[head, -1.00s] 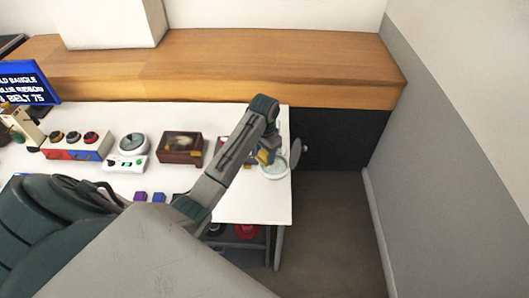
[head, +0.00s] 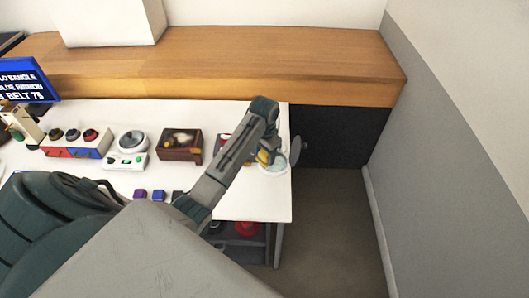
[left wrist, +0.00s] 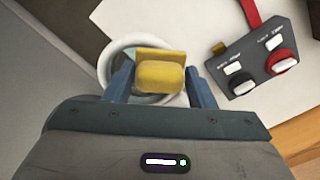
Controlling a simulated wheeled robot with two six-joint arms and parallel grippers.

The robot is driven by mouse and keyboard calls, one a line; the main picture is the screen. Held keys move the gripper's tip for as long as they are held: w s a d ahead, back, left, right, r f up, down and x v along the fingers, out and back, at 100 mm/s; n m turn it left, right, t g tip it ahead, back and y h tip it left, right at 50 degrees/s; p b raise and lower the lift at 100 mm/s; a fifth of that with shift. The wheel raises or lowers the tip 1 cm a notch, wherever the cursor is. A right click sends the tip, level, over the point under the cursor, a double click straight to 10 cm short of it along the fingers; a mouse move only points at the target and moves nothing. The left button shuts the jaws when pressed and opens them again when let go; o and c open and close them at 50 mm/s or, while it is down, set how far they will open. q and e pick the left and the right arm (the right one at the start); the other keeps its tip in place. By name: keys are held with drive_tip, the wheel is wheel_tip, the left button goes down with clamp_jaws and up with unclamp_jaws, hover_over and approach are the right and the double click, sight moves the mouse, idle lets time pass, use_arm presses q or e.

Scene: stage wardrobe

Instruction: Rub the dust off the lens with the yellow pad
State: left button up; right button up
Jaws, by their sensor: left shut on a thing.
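The yellow pad (left wrist: 161,75) sits between the two blue fingers of my left gripper (left wrist: 160,88), which is shut on it. In the left wrist view the pad is over a white-rimmed round piece (left wrist: 104,67), which appears to be the lens in its holder. The pad and fingers hide most of its face, so I cannot see the dust or tell whether they touch. In the head view my left gripper (head: 266,157) is above this round piece (head: 273,171) at the table's right end. My right gripper is not seen.
A tilted grey disc (head: 296,151) stands at the table's right edge. Left of my arm are a wooden box (head: 181,155), a white dial device (head: 126,162) and a box with knobs (head: 77,152). A grey panel with black and red knobs (left wrist: 258,68) lies near the gripper.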

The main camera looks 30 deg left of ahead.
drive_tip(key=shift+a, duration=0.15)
use_arm(q)
drive_tip(key=shift+d, duration=0.15)
drive_tip(key=shift+w+d+r, duration=0.15)
drive_tip(key=shift+w+d, duration=0.25)
drive_tip(key=shift+d, duration=0.15)
drive_tip(key=shift+w+d, duration=0.4)
drive_tip(key=shift+d, duration=0.2)
drive_tip(key=shift+w+d, duration=0.35)
drive_tip(key=shift+d, duration=0.25)
drive_tip(key=shift+w+d, duration=0.4)
drive_tip(key=shift+d, duration=0.4)
drive_tip(key=shift+c, duration=0.3)
drive_tip(key=shift+a, duration=0.15)
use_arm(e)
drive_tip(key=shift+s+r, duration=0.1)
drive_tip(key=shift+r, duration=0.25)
use_arm(q)
drive_tip(key=shift+s+a, duration=0.1)
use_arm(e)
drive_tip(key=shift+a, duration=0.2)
